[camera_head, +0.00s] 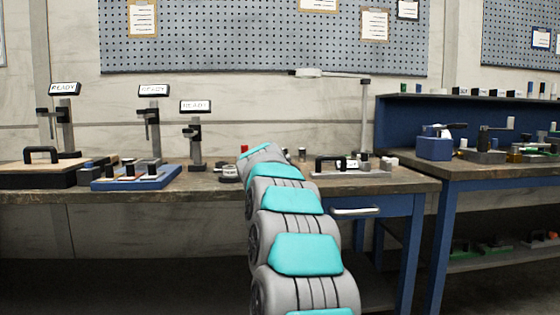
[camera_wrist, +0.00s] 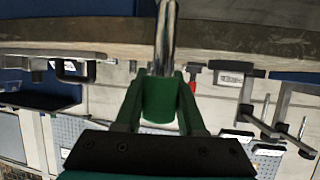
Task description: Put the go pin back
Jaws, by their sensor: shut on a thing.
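My gripper (camera_wrist: 162,80) is shut on a green-handled pin (camera_wrist: 160,104) in the wrist view. I take it to be the go pin. Its bare metal shaft (camera_wrist: 166,35) points away from the fingers toward the top of that picture, over the worn bench edge. The shaft's far end is cut off by the frame. In the head view my arm reaches to the middle of the bench (camera_head: 215,185), and the arm hides the gripper and pin. A blue block (camera_head: 160,181) with several small pieces on top stands on the bench at left.
Gauge stands with READY signs (camera_head: 195,106) stand at back left. A dark-sided box (camera_head: 35,178) with a handle is far left. A plate with a black handle (camera_head: 350,174) and a tall post (camera_head: 365,115) are right of my arm. A small red thing (camera_head: 244,149) is near the arm's end.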

